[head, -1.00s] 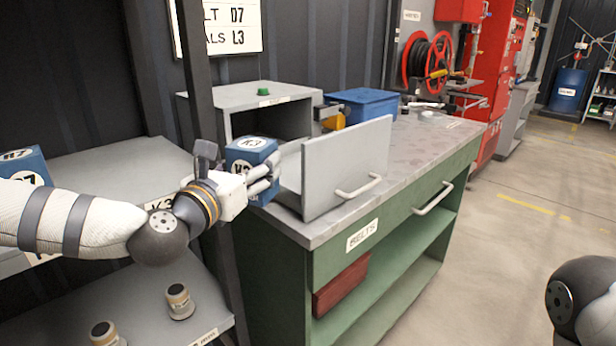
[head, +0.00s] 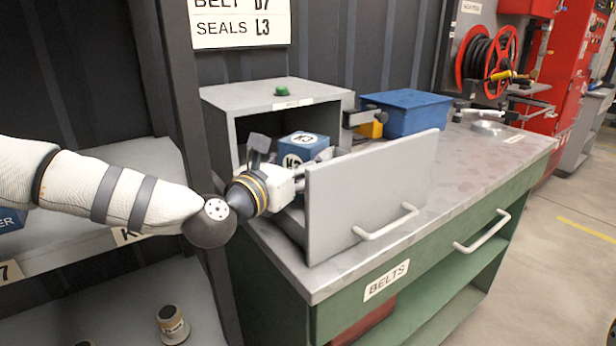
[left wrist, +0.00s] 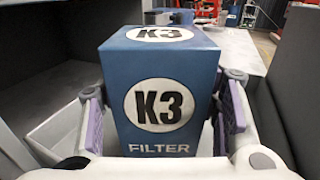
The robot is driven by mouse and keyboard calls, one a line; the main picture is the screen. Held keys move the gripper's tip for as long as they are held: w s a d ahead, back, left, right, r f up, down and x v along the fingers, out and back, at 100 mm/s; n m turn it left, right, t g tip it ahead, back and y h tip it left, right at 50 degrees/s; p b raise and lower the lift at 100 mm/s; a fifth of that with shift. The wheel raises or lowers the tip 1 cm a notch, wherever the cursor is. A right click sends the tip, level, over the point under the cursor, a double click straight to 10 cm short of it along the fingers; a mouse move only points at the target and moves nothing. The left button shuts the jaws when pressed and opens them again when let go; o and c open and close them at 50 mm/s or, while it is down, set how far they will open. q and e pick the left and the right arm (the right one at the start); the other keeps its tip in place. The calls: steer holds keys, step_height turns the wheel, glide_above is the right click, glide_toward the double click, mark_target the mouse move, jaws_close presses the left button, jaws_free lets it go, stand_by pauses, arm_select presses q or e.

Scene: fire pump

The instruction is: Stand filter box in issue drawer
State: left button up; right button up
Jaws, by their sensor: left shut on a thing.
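The blue filter box (head: 303,142) marked K3 stands upright in my left gripper (head: 303,168). In the left wrist view the box (left wrist: 160,88) shows its K3 and FILTER face, with a finger pad on each side. The issue drawer (head: 365,195) is pulled out of the grey cabinet (head: 275,97) on the bench. The box is over or within the drawer, behind its tall grey front. The front and my gripper hide the box's lower part, so I cannot tell whether it touches the drawer floor. My right gripper is out of view.
A blue bin (head: 405,112) and a small yellow item (head: 370,129) are behind the drawer on the bench (head: 470,165). A dark post (head: 185,120) stands left of the cabinet. The bench's right part has free room.

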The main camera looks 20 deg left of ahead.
arm_select(q)
step_height(320, 180, down, 3)
steer(key=shift+r, duration=0.15)
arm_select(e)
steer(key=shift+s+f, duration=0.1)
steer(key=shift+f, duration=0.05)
arm_select(q)
steer(key=o, duration=1.4)
steer(key=shift+f, duration=0.25)
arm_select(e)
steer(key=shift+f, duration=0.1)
arm_select(q)
steer(key=shift+o, duration=0.2)
steer(key=shift+r, duration=0.15)
steer(key=shift+s, duration=0.25)
steer(key=v, duration=1.1)
steer(key=shift+s+a, duration=0.15)
steer(key=shift+s, duration=0.05)
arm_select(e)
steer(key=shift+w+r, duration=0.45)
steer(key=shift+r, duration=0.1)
